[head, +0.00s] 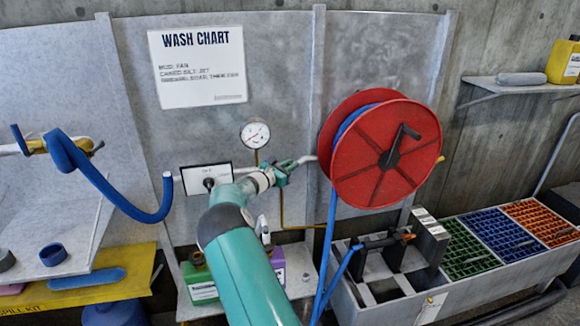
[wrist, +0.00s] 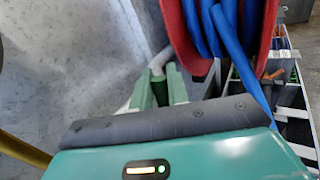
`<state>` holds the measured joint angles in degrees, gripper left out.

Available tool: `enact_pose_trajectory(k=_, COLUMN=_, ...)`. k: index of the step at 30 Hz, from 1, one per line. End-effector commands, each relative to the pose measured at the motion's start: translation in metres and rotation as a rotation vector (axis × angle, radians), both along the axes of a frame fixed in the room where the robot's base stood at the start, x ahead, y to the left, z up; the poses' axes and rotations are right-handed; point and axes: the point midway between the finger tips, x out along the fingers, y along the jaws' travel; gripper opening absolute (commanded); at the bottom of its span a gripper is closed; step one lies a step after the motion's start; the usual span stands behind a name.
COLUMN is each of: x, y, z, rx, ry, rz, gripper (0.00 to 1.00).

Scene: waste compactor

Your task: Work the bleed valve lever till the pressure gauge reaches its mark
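The pressure gauge (head: 255,134) is a round white dial on the grey back wall; its needle and red marking are too small to read exactly. My gripper (head: 280,174) is below and right of the gauge, at the end of a pale metal pipe-like lever (head: 303,160). In the wrist view my gripper's green fingers (wrist: 160,92) stand either side of a dark green grip, with the pale lever (wrist: 159,62) running away beyond it. The fingers look closed on this grip. The valve body is hidden, and the gauge is outside the wrist view.
A red hose reel (head: 360,175) with blue hose stands close right of my gripper. A brass-coloured pipe (head: 283,210) runs below. Coloured grate bins (head: 470,250) stand at right.

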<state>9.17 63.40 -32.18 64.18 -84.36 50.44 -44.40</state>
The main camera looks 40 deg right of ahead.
Motion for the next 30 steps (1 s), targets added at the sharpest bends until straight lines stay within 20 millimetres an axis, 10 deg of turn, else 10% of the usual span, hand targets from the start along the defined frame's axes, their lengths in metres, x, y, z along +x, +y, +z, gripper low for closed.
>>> enact_pose_trajectory(k=24, x=-0.009, y=-0.016, z=-0.007, rx=0.244, ry=-0.134, rz=-0.002, gripper=0.00)
enact_pose_trajectory(k=27, x=-0.009, y=-0.016, z=-0.007, rx=0.243, ry=-0.134, rz=-0.001, gripper=0.35)
enact_pose_trajectory(k=30, x=-0.009, y=-0.016, z=-0.007, rx=0.242, ry=-0.134, rz=-0.001, gripper=0.36)
